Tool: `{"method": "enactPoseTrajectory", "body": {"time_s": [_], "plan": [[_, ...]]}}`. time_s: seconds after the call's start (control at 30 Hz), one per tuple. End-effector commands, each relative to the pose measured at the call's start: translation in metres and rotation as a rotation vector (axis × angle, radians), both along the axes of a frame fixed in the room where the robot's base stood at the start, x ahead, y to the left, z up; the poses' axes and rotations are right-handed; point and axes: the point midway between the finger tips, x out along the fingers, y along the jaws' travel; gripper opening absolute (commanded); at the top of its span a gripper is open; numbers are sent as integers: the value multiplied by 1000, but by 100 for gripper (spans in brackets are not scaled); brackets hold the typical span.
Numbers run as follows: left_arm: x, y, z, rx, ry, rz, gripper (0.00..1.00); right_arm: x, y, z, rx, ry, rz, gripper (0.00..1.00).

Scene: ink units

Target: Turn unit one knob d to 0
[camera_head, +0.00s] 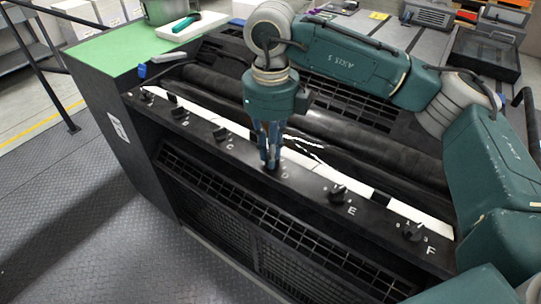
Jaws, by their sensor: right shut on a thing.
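The ink unit (115,180) is a dark machine with a row of black knobs along its front panel, lettered below. Knob D (272,165) is mostly hidden by my right gripper (271,164), which points down and is shut on it. The number that knob D points to is too small and covered to read. Knob C (222,134) is to its left and knob E (338,194) to its right. Knob F (413,232) is at the right end. My left gripper is not in view.
Black rollers (330,125) run behind the panel. A green top (115,50) at the left holds a metal pot (165,10) and a white tray (193,26). A blue-handled tool lies near the panel's left end (143,71). The floor in front (60,225) is clear.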

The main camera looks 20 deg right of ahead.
Motion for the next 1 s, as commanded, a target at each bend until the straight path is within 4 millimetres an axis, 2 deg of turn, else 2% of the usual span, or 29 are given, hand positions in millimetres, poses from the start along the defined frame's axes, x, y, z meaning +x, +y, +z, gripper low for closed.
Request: {"method": "enactPoseTrajectory", "body": {"time_s": [0.67, 0.7, 0.8, 1.0], "plan": [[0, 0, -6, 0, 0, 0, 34, 1, 0, 3, 1, -6, 66, 0], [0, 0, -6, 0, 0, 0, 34, 1, 0, 3, 1, -6, 66, 17], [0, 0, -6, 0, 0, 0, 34, 1, 0, 3, 1, -5, 66, 34], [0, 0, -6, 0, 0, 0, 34, 0, 0, 1, 0, -3, 66, 34]]}}
